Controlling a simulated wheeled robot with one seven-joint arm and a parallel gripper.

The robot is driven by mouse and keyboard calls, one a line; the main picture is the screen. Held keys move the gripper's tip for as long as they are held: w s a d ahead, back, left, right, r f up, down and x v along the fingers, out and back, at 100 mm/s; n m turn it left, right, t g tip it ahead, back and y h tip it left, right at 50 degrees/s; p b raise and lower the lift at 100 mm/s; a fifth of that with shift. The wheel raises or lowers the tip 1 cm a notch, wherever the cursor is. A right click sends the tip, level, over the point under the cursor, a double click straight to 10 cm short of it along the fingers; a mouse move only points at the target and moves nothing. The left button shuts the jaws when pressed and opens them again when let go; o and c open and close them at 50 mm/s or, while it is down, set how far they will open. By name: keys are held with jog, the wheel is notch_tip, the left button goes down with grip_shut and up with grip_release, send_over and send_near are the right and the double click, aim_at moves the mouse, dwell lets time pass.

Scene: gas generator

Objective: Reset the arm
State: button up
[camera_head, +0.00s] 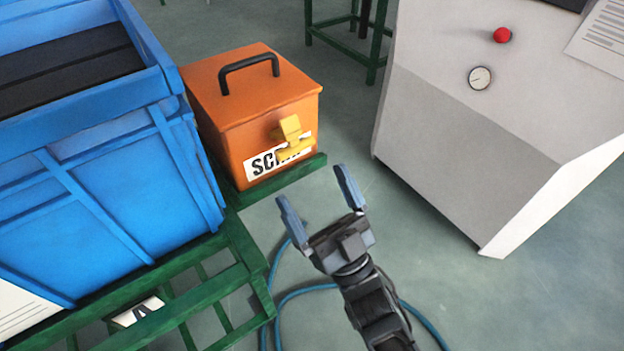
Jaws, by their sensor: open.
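My gripper (321,199) is in the middle of the camera_head view, at the end of my dark arm, which comes up from the bottom edge. Its two grey-blue fingers are spread apart. Nothing is between them. The fingers point up the picture, with the orange box on their left and the grey cabinet on their right. My gripper appears apart from both.
An orange box (225,95) with a black handle and yellow latch stands beside a blue crate (130,190) on a green frame (215,290). A grey cabinet (470,140) with a red button and gauge stands right. A blue hose (300,292) lies on the floor.

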dwell(0.4)
jog(key=s+d+f+m+g+h, duration=0.25)
jog(key=s+d+h, duration=0.55)
jog(key=s, duration=0.5)
jog(key=s+d+f+m+g+h, duration=0.15)
jog(key=s+d+m+h, duration=0.3)
jog(key=s+d, duration=0.65)
jog(key=s+d+r+g+h, duration=0.1)
jog(key=s+r+g, duration=0.1)
jog(key=s, duration=0.3)
jog(key=s+r+g+h, duration=0.1)
jog(key=s+r, duration=0.2)
jog(key=s, duration=0.1)
notch_tip(320, 180, up, 13)
jog(key=p, duration=1.4)
jog(key=shift+r, duration=0.2)
